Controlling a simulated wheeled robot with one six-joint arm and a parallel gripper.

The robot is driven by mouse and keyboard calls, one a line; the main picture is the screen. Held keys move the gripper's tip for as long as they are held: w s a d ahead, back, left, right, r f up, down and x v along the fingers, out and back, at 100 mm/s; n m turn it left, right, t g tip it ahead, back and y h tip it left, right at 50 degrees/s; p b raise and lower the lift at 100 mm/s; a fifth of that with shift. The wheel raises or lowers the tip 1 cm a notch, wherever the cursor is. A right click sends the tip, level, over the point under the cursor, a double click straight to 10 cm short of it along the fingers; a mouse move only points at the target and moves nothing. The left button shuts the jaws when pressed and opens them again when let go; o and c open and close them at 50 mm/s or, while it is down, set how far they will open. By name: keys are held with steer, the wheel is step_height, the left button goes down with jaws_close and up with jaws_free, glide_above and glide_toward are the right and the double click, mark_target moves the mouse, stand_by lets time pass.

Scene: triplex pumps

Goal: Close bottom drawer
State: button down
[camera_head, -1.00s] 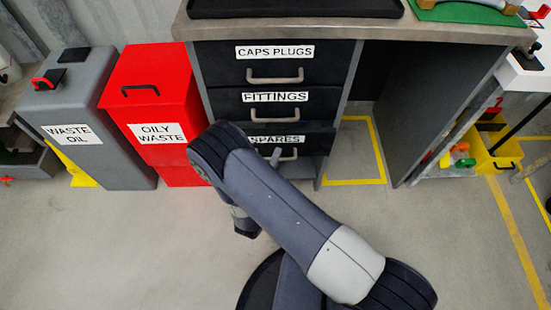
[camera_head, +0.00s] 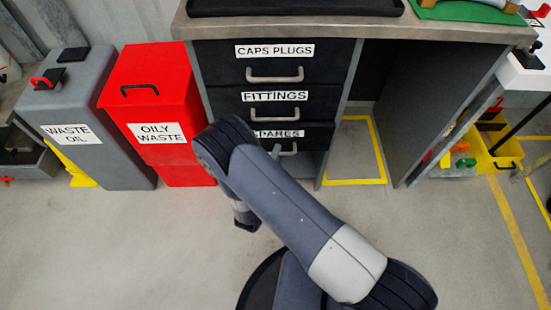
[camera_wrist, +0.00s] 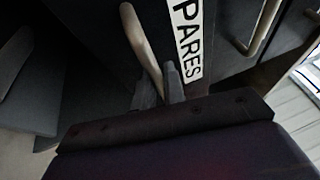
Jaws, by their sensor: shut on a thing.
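The bottom drawer (camera_head: 315,136), labelled SPARES, is the lowest of the black drawers in the grey cabinet. My arm hides its left part in the head view. Its front looks about in line with the drawers above, but I cannot tell if it is fully flush. Its pale bar handle (camera_head: 290,151) shows partly beside my arm; the handle also shows in the wrist view (camera_wrist: 139,42). My gripper (camera_wrist: 160,88) is shut on this handle near its end, just beside the SPARES label. In the head view my arm mostly hides the gripper.
The CAPS PLUGS drawer (camera_head: 230,62) and FITTINGS drawer (camera_head: 225,105) above look shut. A red oily waste bin (camera_head: 155,85) and a grey waste oil bin (camera_head: 95,110) stand left. The knee space right of the drawers is empty, with yellow floor tape. A yellow bin (camera_head: 497,160) stands far right.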

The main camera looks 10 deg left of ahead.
steer(key=w, duration=0.2)
steer(key=shift+w+a, duration=0.3)
steer(key=shift+a, duration=0.1)
steer(key=c, duration=1.5)
jaws_free()
steer(key=shift+d, duration=0.1)
steer(key=shift+f, duration=0.1)
steer(key=p+v, duration=0.1)
steer(key=v, duration=0.9)
steer(key=shift+s, duration=0.4)
